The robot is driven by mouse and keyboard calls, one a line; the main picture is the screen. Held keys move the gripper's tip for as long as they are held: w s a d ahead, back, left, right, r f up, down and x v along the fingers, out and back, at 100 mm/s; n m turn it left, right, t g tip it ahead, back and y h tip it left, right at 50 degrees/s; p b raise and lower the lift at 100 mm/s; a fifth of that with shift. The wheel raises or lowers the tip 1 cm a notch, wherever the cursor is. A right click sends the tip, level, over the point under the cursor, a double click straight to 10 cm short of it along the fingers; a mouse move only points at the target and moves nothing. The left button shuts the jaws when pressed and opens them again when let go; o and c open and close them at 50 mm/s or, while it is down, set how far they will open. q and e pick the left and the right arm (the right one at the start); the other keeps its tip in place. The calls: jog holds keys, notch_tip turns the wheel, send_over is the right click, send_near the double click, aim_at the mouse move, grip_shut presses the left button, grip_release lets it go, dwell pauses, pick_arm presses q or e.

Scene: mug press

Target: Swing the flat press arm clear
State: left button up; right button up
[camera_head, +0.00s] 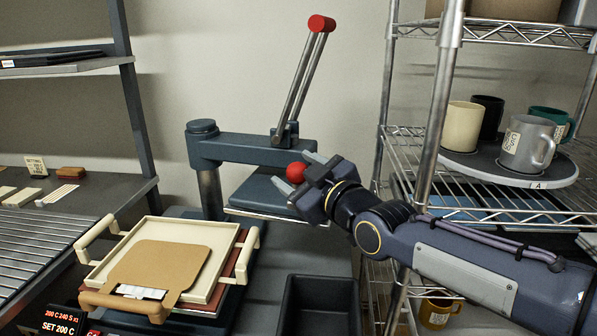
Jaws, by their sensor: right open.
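The flat press stands at the centre, with a blue-grey press arm (240,149) on a post. Its upper plate (262,194) hangs to the right of the lower bed, apart from it. A long lever with a red end (321,23) stands raised above the arm. My right gripper (292,179) comes in from the right and is open at a red knob (296,172) by the plate's front; I cannot tell whether the fingers touch it. My left gripper is not in view.
A cream tray (222,240) with a tan board (160,266) sits on the lower bed. A black bin (318,303) is in front. A wire rack at right holds mugs on a round tray (549,180). A grey shelf (75,68) is at left.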

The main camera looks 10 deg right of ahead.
jog(key=v, duration=0.7)
jog(key=shift+s+d+p, duration=0.2)
jog(key=shift+s+p, duration=0.1)
jog(key=shift+c, duration=0.5)
